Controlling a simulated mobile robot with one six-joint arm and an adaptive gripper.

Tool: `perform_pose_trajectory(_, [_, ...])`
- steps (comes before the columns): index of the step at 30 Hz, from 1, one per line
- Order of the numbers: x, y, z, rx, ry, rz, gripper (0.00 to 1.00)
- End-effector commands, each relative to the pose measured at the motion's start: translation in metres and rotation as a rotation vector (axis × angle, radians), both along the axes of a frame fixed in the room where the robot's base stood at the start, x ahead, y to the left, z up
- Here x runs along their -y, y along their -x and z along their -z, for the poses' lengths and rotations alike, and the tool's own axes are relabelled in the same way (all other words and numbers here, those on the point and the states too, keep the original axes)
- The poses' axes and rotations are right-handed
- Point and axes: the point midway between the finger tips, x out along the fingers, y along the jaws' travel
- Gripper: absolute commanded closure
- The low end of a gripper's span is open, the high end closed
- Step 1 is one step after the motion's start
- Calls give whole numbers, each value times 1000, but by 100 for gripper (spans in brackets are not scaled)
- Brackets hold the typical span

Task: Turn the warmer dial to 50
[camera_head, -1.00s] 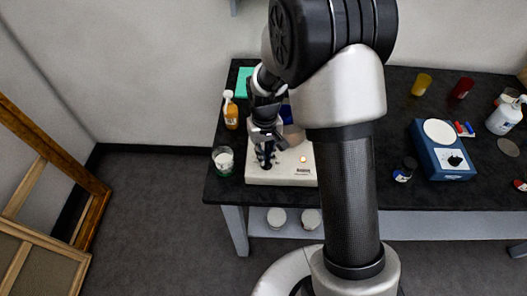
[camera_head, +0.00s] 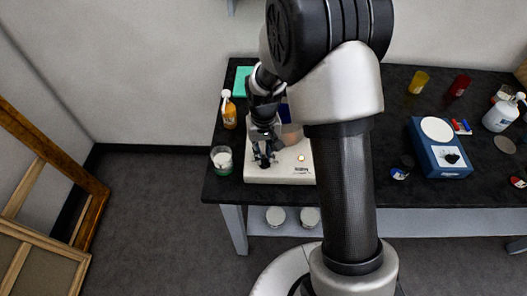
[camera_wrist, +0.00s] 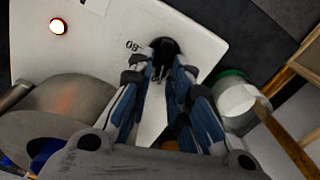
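The warmer (camera_head: 285,172) is a white box near the table's left end, and its top fills much of the wrist view (camera_wrist: 105,40). Its black dial (camera_wrist: 164,47) sits near the box's edge, with a printed number beside it that I cannot read surely. My gripper (camera_head: 263,160) points down over the dial. In the wrist view, my gripper's (camera_wrist: 163,73) blue fingers lie close on both sides of the dial's black grip and appear shut on it. The fingers hide part of the dial, and its exact setting cannot be read. A lamp (camera_wrist: 58,26) on the warmer glows.
A metal vessel (camera_wrist: 60,105) stands on the warmer beside my fingers. A glass jar with white content (camera_head: 222,159) and an orange bottle (camera_head: 229,113) stand left of it. A blue device with a white plate (camera_head: 440,158) and a dark jar (camera_head: 402,170) are to the right.

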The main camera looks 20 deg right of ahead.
Motion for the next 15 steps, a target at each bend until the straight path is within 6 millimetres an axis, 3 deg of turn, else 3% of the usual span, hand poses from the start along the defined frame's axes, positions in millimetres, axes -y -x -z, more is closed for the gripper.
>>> perform_pose_trajectory(4, [0,0,0,-1,0,0,70])
perform_pose_trajectory(15, [0,0,-5,1,0,0,70])
